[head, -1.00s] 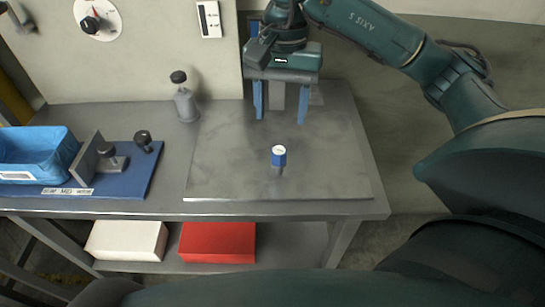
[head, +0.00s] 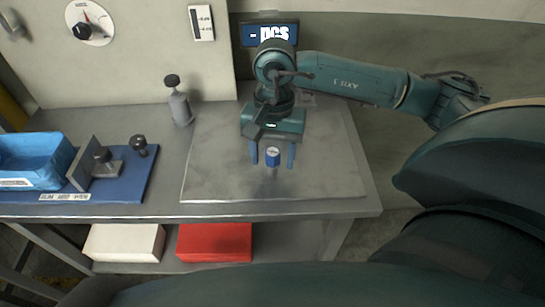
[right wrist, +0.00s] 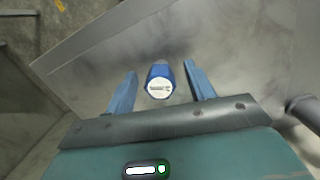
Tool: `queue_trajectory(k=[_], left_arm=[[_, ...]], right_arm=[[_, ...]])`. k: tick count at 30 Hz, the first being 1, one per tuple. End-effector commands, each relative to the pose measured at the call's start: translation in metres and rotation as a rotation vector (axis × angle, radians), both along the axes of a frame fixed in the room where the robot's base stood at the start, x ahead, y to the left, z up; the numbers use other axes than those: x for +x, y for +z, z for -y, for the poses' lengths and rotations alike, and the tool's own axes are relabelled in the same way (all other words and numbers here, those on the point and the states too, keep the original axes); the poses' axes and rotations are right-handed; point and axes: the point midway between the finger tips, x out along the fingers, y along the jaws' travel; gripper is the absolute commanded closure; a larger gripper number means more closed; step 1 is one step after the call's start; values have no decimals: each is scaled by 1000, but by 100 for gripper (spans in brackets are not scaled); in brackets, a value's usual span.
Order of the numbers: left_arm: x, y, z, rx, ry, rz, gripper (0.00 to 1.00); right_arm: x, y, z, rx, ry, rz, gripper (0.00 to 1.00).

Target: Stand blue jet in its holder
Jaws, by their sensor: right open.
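The blue jet (head: 273,157) is a small blue piece with a white top and a thin grey lower part. It stands upright on the grey metal plate on the bench. My right gripper (head: 273,160) is open, with one blue finger on each side of the jet. In the right wrist view the jet (right wrist: 160,82) sits between the two open fingers (right wrist: 158,88), with a gap on both sides. I cannot clearly make out the holder. My left gripper does not show.
A grey plate (head: 320,180) covers the bench's right part and is otherwise clear. A grey bottle (head: 180,108) stands at its back left. On the left are a blue mat (head: 125,185) with a clamp-like fixture, a black knob (head: 139,146) and a blue bin (head: 35,160). Red (head: 215,243) and white boxes lie below.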

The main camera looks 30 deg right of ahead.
Motion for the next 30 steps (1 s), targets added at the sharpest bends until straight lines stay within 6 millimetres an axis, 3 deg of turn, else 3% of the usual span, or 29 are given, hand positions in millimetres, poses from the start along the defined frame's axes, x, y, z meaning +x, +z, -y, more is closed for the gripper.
queue_trajectory(k=[2,21,30], left_arm=[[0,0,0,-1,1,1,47],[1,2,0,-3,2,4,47],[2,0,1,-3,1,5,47]], right_arm=[[0,0,0,0,0,0,46],[0,1,0,1,0,1,98],[1,11,0,0,0,4,99]])
